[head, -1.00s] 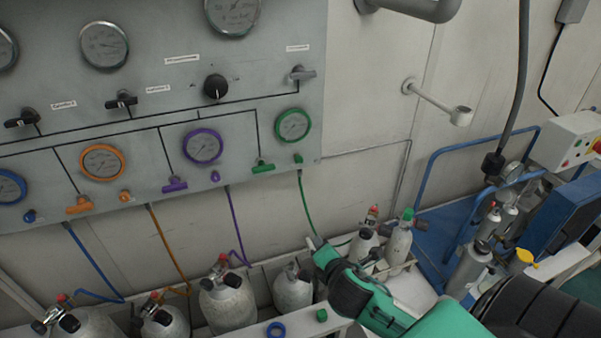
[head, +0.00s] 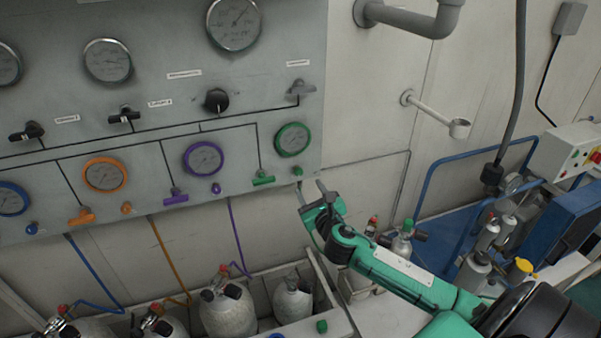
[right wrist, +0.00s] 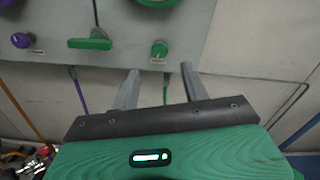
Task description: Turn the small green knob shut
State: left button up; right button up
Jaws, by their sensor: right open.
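The small green knob (head: 297,170) sits at the lower right corner of the grey panel, below the green-rimmed gauge (head: 292,139). In the right wrist view the small green knob (right wrist: 159,49) is ahead of the fingertips and between their lines, with a gap left. A green T-handle (head: 263,180) is to its left, also in the right wrist view (right wrist: 90,41). My right gripper (head: 310,190) is open and empty, just below and right of the knob. Its two fingers (right wrist: 160,72) are apart in the wrist view. My left gripper is not in view.
Blue, orange and purple gauges, handles and knobs line the panel (head: 145,60) to the left. Gas cylinders (head: 228,308) stand in a rack below. A grey wall bracket (head: 435,112) sticks out at the right.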

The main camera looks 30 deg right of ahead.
aim_at(300, 174)
jog(key=p+x, duration=0.1)
jog(key=x, duration=0.7)
jog(key=shift+w+p, duration=0.15)
jog(key=shift+p, duration=0.15)
jog(key=shift+c, duration=0.5)
jog(key=c, duration=0.9)
